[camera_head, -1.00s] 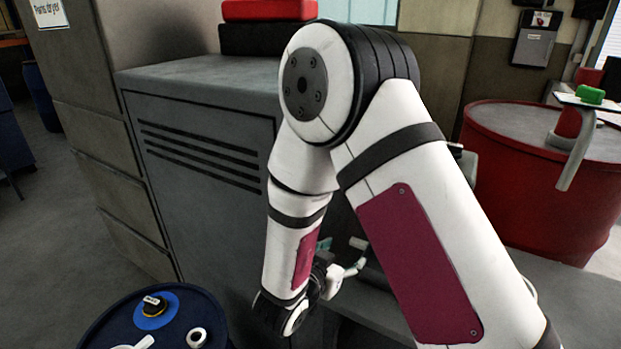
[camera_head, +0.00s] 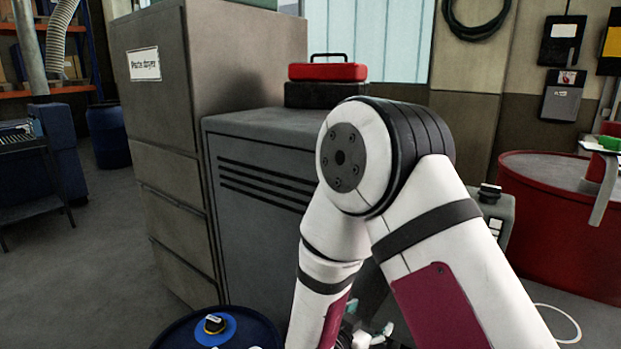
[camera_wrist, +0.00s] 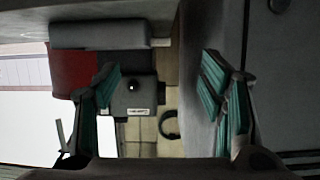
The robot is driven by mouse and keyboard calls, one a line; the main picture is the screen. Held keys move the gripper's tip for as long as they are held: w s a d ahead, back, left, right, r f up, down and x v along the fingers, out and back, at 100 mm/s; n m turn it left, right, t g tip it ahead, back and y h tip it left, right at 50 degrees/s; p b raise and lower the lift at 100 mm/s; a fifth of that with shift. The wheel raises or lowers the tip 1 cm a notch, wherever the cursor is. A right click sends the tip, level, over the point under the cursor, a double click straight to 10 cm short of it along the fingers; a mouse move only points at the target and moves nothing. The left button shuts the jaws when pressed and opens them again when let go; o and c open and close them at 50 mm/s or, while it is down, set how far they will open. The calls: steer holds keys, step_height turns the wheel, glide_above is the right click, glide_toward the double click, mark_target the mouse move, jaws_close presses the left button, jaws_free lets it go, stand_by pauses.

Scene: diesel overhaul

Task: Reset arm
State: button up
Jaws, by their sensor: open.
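My arm is bent in front of the grey cabinet in the head view, its elbow high and its forearm reaching down. My gripper is mostly hidden at the bottom edge there, behind my own arm. In the wrist view my gripper (camera_wrist: 165,100) is open, its two teal-padded fingers wide apart. Nothing is between the fingertips. The wrist view appears turned on its side and looks past the fingers to a red shape and a dark box against a tiled wall.
A grey vented cabinet (camera_head: 245,235) stands close behind my arm, with a red toolbox (camera_head: 328,72) on top. A blue drum (camera_head: 180,334) is at the bottom left, a red drum (camera_head: 545,225) at the right. Floor at the left is open.

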steer(key=a+r+n+y+p, duration=0.1)
steer(key=a+r+y, duration=0.1)
steer(key=r, duration=0.3)
steer(key=w+a+r+y+p, duration=0.1)
steer(key=r+y, duration=0.2)
steer(key=r, duration=0.1)
steer(key=a+r+n+y+p, duration=0.1)
steer(key=a+r+y, duration=0.1)
steer(key=r, duration=0.3)
steer(key=s+r+n+g+y+p, duration=0.1)
steer(key=s+r+n+y+p, duration=0.15)
steer(key=s+r, duration=0.4)
steer(key=s+d+r+n+g+p, duration=0.1)
steer(key=s+d+r+g, duration=0.1)
steer(key=s, duration=0.7)
steer(key=s+d+r+n+g+p, duration=0.1)
steer(key=s+d+r+g, duration=0.1)
steer(key=s+d+r, duration=0.3)
steer(key=s+d+r+n+g+h+p, duration=0.1)
steer(key=s+d+r, duration=0.2)
steer(key=s, duration=1)
steer(key=shift+s+d+r+g+p, duration=0.15)
steer(key=shift+d+r+g+p, duration=0.25)
steer(key=shift+d, duration=0.6)
